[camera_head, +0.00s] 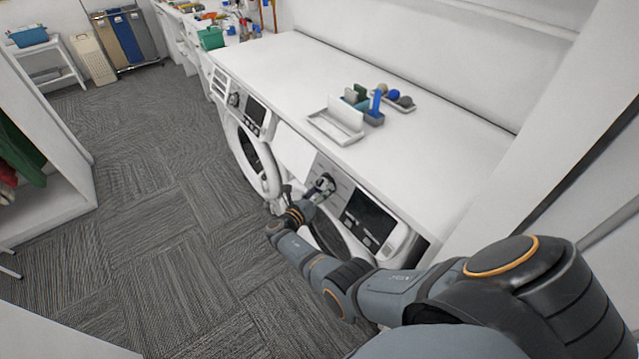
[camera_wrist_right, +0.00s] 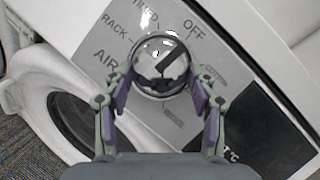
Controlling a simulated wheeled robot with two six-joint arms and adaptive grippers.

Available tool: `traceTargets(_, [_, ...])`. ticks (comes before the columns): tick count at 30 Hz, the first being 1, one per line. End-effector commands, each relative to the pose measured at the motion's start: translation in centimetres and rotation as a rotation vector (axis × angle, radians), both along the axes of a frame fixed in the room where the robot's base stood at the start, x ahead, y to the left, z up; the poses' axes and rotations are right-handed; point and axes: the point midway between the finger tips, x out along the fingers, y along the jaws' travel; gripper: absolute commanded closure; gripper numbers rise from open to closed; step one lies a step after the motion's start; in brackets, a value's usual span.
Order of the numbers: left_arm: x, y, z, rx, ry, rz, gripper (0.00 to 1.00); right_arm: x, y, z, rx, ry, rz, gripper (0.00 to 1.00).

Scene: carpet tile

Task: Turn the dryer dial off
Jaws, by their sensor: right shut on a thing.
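The dryer (camera_head: 335,172) is the nearer white machine under the counter, with a grey control panel and a dark display. In the right wrist view its round, shiny dial (camera_wrist_right: 160,62) sits between the fingers of my right gripper (camera_wrist_right: 162,88), which is shut on it. A dark mark on the dial points to the upper right, between the OFF and COTTON labels. OFF (camera_wrist_right: 193,30) is printed above and right of the dial; TIMED, RACK and AIR are to the left. In the head view the right gripper (camera_head: 318,188) covers most of the dial. My left gripper is not in view.
A second white machine (camera_head: 245,150) with a round open door stands farther along the counter (camera_head: 300,75). The carpet (camera_head: 160,220) to the left is clear.

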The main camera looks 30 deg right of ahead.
Motion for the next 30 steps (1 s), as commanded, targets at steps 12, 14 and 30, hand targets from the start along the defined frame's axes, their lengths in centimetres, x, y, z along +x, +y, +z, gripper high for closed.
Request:
traceTargets(12, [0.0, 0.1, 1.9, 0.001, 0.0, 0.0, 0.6, -0.1, -0.1, 0.2, -0.008, 0.092, 0.048, 0.74])
traceTargets(14, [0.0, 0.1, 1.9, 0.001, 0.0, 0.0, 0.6, -0.1, -0.1, 0.2, -0.009, 0.094, 0.049, 0.74])
traceTargets(30, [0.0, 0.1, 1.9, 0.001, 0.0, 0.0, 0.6, -0.1, -0.1, 0.1, -0.009, 0.094, 0.049, 0.2])
